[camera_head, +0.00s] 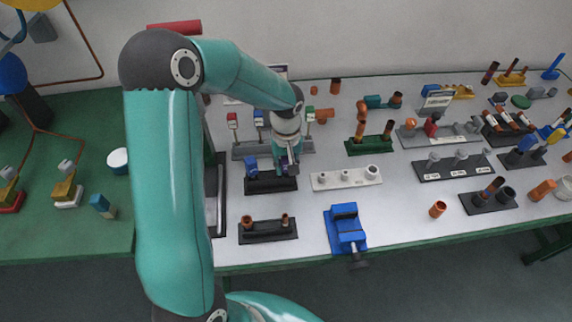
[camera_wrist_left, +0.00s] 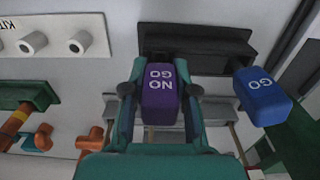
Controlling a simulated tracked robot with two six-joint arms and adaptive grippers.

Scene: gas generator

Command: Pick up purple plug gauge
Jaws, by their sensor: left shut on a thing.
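The purple plug gauge (camera_wrist_left: 161,93), marked NO GO, sits between the two fingers of my left gripper (camera_wrist_left: 158,100) in the left wrist view. The fingers are shut on it from both sides. A dark holder block (camera_wrist_left: 205,45) lies just beyond it; I cannot tell whether the gauge is still seated there. In the head view my left gripper (camera_head: 287,165) reaches down over the black holder (camera_head: 270,184), and the purple gauge is mostly hidden by the gripper. A blue plug gauge (camera_wrist_left: 263,96) marked GO stands beside it, to the right in the wrist view. My right gripper does not show.
A blue vise (camera_head: 346,229) and a dark stand with copper fittings (camera_head: 268,231) are nearer the front edge. A grey rack (camera_head: 250,150) stands close behind the gripper.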

